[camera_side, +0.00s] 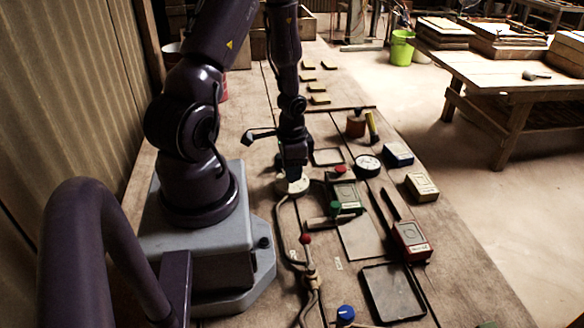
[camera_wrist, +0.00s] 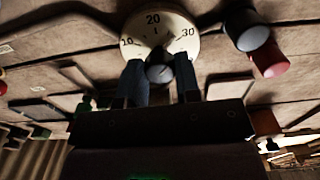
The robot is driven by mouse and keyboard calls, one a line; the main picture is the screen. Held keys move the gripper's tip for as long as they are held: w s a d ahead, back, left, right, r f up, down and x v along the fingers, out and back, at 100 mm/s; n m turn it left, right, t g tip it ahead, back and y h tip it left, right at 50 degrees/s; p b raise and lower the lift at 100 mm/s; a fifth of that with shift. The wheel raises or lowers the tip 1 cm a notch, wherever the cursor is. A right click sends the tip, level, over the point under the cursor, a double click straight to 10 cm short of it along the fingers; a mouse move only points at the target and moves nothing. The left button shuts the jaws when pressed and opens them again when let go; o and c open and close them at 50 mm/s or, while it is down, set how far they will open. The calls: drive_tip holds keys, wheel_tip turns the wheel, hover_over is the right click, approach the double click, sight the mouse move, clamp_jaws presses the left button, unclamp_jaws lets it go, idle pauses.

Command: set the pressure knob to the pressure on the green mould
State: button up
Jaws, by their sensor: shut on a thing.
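The pressure dial (camera_wrist: 158,25) is a round cream disc marked 10, 20 and 30 in the wrist view. My gripper (camera_wrist: 160,66) is shut on the knob, one finger on each side. Which number the knob points to I cannot tell. In the side view my gripper (camera_side: 293,177) points straight down onto the pale dial (camera_side: 297,188), and the knob is hidden there.
A red mould (camera_side: 411,240), a cream mould (camera_side: 421,187) and a blue one (camera_side: 398,153) lie to the right. A round gauge (camera_side: 367,165) is nearby. A red-tipped lever (camera_side: 305,239) and a dark tray (camera_side: 391,292) are nearer the camera.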

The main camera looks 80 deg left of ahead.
drive_tip(key=shift+m, duration=1.5)
drive_tip(key=o, duration=0.9)
drive_tip(key=shift+r, duration=0.1)
wheel_tip(320, 180, up, 13)
drive_tip(key=shift+f, duration=0.1)
